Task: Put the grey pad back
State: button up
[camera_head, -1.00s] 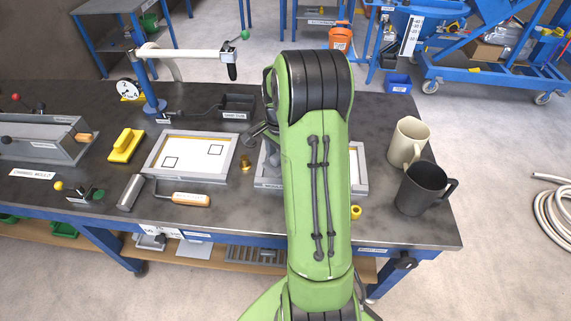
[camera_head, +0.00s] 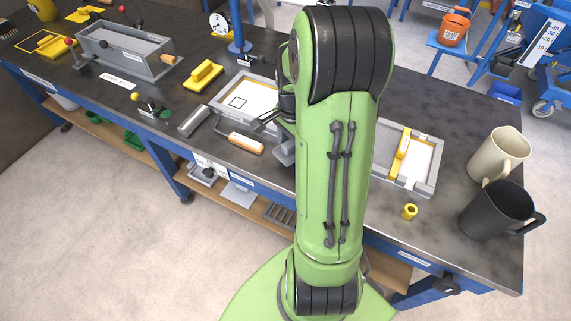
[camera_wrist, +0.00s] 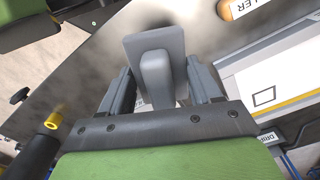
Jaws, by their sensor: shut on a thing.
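The grey pad (camera_wrist: 138,45), a flat plate with a raised grip block, is between the two fingers of my gripper (camera_wrist: 160,85) in the wrist view. The fingers are shut on its block. In the head view my gripper (camera_head: 268,122) is at the left of my arm, near the right end of a framed board (camera_head: 230,90). A grey part, likely the pad (camera_head: 284,154), shows just below it, partly hidden by my arm. The pad appears held above the table, but the height is hard to tell.
A roller with a wooden handle (camera_head: 246,143) lies in front of the board. A yellow float (camera_head: 203,76) is farther left. Right of my arm are a grey tray (camera_head: 432,150) with a yellow bar, a yellow ring (camera_head: 410,211), a cream mug (camera_head: 497,155) and a black mug (camera_head: 495,210).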

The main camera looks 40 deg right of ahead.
aim_at(292, 167)
notch_tip(292, 167, down, 7)
jog(key=shift+r+b, duration=0.1)
jog(key=shift+b, duration=0.85)
jog(key=shift+r, duration=0.15)
jog(key=o, duration=1)
